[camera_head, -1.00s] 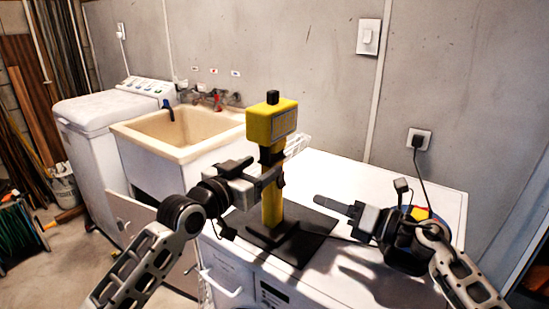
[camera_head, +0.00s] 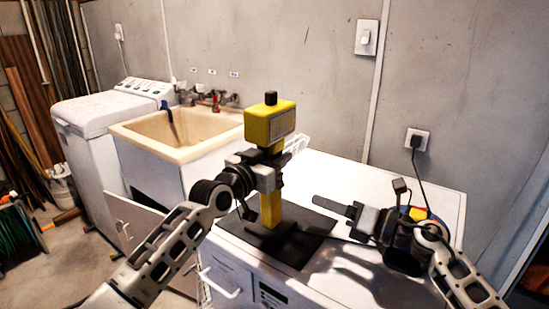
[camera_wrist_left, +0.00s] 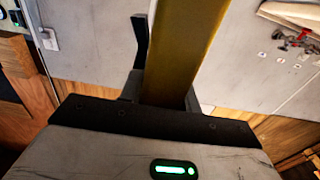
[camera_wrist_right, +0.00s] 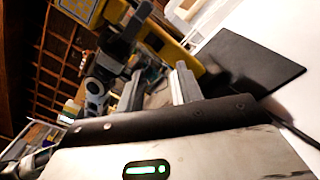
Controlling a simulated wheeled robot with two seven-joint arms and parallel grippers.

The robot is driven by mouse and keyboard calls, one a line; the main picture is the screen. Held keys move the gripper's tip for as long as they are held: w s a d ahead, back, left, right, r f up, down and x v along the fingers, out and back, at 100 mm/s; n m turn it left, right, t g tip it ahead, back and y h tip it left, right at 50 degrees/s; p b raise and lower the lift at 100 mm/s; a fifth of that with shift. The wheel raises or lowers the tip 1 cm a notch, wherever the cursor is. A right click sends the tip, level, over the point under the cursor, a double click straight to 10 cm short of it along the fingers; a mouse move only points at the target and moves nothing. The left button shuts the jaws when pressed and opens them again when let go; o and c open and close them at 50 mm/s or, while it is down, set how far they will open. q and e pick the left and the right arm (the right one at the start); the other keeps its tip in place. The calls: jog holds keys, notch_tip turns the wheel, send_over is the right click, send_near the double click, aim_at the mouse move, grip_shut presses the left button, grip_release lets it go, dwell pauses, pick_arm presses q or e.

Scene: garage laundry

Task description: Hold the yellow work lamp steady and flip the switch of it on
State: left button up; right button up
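The yellow work lamp (camera_head: 270,124) stands upright on a dark mat (camera_head: 303,250) on the white counter, with a boxy head and black top knob. My left gripper (camera_head: 266,177) is shut around its post below the head. In the left wrist view the post (camera_wrist_left: 185,50) fills the space between the fingers (camera_wrist_left: 165,100). I cannot clearly make out the lamp's switch.
A sink (camera_head: 172,145) and a washing machine (camera_head: 95,112) stand to the left. A cable runs from a wall socket (camera_head: 417,140) down behind my right gripper. A red, yellow and blue item (camera_head: 418,213) is partly hidden there.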

aim_at(282, 186)
jog(key=shift+r+n, duration=0.3)
jog(key=shift+r, duration=0.05)
jog(key=c, duration=0.7)
jog(key=r+n, duration=0.1)
jog(key=r+n+g, duration=0.1)
jog(key=s+r+n+g, duration=0.1)
jog(key=shift+d+r+n+h, duration=0.3)
jog(key=shift+d+h, duration=0.05)
jog(key=shift+h, duration=0.05)
grip_shut()
jog(key=d+r+n+h, duration=0.1)
jog(key=s+d+r+n+h, duration=0.1)
jog(key=n+h, duration=0.1)
jog(key=shift+s+d+r+g, duration=0.2)
jog(key=shift+d+r+g, duration=0.1)
jog(key=shift+r+g, duration=0.1)
jog(key=shift+a, duration=0.1)
jog(key=x, duration=1.4)
